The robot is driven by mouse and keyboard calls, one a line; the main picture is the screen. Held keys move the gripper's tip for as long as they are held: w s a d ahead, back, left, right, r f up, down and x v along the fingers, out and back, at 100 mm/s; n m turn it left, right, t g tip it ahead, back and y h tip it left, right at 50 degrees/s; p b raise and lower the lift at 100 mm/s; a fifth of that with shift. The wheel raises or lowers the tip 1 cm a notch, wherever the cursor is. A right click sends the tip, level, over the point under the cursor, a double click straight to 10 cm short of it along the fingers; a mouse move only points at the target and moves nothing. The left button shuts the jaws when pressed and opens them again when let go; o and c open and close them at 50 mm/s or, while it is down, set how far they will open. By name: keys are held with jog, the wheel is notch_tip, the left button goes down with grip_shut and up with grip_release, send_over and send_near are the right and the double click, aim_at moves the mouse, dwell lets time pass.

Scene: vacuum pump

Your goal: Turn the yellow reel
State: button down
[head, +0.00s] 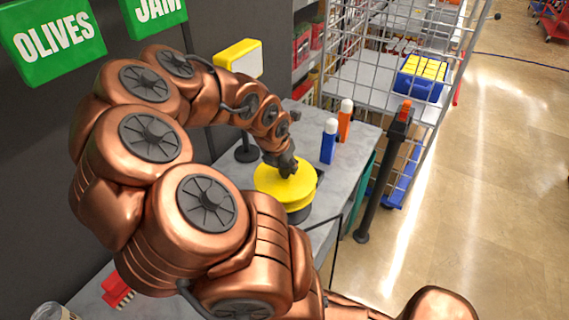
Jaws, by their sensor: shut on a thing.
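The yellow reel (272,182) is a round disc-shaped piece on a dark base on the grey counter, near the middle of the head view. My gripper (288,172) is at the top of the reel, reaching down from my copper arm. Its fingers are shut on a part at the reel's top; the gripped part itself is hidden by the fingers. The far left part of the reel is partly covered by my arm.
A blue bottle (329,142) and an orange bottle (345,121) stand on the counter behind the reel. A dark post (381,180) and a wire cage cart (345,75) stand to the right. A red item (116,291) lies at the lower left. Open floor lies right.

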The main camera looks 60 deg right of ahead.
aim_at(282, 181)
jog(key=c, duration=0.7)
grip_release()
jog(key=v, duration=0.7)
jog(key=shift+r, duration=0.25)
